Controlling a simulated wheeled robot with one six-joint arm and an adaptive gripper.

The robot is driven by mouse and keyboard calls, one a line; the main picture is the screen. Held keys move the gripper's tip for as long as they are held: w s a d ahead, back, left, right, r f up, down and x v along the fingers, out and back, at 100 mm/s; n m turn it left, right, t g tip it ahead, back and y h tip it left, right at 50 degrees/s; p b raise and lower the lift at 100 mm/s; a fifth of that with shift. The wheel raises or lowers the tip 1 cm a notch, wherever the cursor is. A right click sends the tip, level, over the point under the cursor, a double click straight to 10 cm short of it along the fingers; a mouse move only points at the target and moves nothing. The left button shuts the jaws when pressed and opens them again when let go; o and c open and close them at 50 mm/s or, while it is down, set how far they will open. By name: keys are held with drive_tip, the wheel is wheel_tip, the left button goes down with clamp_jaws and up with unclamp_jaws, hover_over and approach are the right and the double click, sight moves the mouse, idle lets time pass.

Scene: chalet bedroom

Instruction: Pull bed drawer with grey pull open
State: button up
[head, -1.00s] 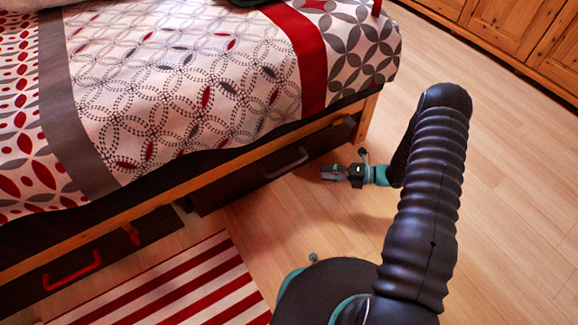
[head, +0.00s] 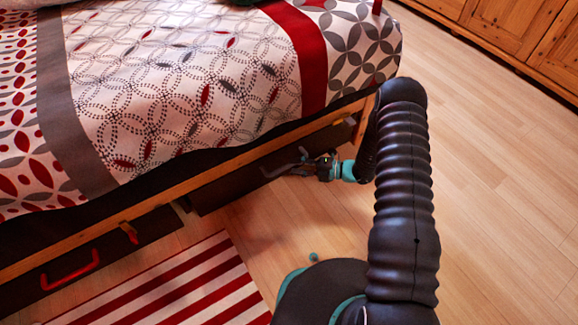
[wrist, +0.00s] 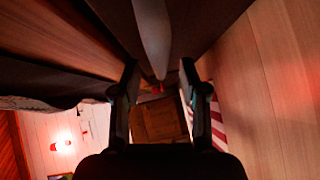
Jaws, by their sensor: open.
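The dark bed drawer (head: 225,187) with the grey pull sits under the right part of the bed frame in the head view. Its grey pull (head: 268,173) is partly hidden by my gripper (head: 300,162). In the wrist view, the pull (wrist: 152,30) shows as a pale grey bar running down from the top, in line with the gap between my open fingers (wrist: 159,75). The fingers stand on either side of the bar's lower end. I see no clear contact, and I cannot tell how deep the bar lies between them.
A second dark drawer (head: 135,238) with a red pull (head: 70,271) is to the left. A red-and-white striped rug (head: 190,285) lies before it. The wooden floor (head: 490,200) to the right is clear, up to a wooden cabinet (head: 510,35).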

drive_tip(key=shift+x, duration=1.5)
clamp_jaws()
